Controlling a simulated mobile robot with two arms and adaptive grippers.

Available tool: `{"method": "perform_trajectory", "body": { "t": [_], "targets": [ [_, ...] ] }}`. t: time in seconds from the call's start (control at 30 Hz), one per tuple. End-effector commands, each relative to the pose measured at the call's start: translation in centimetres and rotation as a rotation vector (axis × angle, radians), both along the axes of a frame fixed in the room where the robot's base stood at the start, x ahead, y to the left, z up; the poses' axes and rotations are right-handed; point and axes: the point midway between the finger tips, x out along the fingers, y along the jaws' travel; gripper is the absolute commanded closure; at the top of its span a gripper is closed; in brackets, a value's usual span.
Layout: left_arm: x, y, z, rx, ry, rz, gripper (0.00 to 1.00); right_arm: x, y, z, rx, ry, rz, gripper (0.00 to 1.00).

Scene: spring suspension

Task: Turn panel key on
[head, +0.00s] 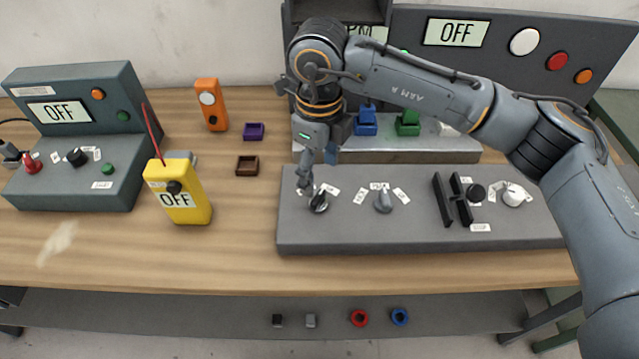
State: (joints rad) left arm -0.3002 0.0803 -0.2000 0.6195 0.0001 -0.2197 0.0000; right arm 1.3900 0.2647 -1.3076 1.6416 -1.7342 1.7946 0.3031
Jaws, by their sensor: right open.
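The grey control panel (345,237) lies on the wooden table at the right. A black knob or key switch (319,203) with small white labels sits at its left end. A grey knob (383,200) is to the right of it. I cannot tell for certain which one is the panel key. My right gripper (307,182) points down just above the black switch and is open. Whether it touches the switch is unclear. An upright display (458,33) behind reads OFF. Another display, partly hidden by my right arm, shows PM. My left gripper is not in view.
Black upright bars (452,200) and a white dial (513,196) stand on the panel's right part. Blue (366,121) and green pieces sit on a ledge behind. A yellow box (183,200) and a grey console (75,185), both reading OFF, stand left.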

Motion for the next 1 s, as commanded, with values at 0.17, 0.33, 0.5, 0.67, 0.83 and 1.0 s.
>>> {"method": "perform_trajectory", "body": {
  "t": [0.17,0.33,0.5,0.67,0.83,1.0],
  "targets": [
    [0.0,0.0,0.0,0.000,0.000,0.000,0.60,0.1,0.0,3.3,-0.001,-0.002,-0.002,0.34],
    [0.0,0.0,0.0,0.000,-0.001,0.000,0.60,0.0,0.0,4.9,0.000,0.000,-0.002,0.34],
    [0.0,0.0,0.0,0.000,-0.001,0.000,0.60,0.0,0.0,5.2,-0.001,0.001,-0.002,0.34],
    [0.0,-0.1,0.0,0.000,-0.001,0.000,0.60,0.0,0.0,5.2,-0.001,0.001,-0.001,0.34],
    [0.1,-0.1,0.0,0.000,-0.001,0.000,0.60,0.0,0.0,5.1,-0.001,0.001,-0.001,0.34],
    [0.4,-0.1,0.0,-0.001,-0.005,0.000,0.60,0.0,0.0,5.1,-0.001,0.001,-0.001,0.34]
  ]
}}
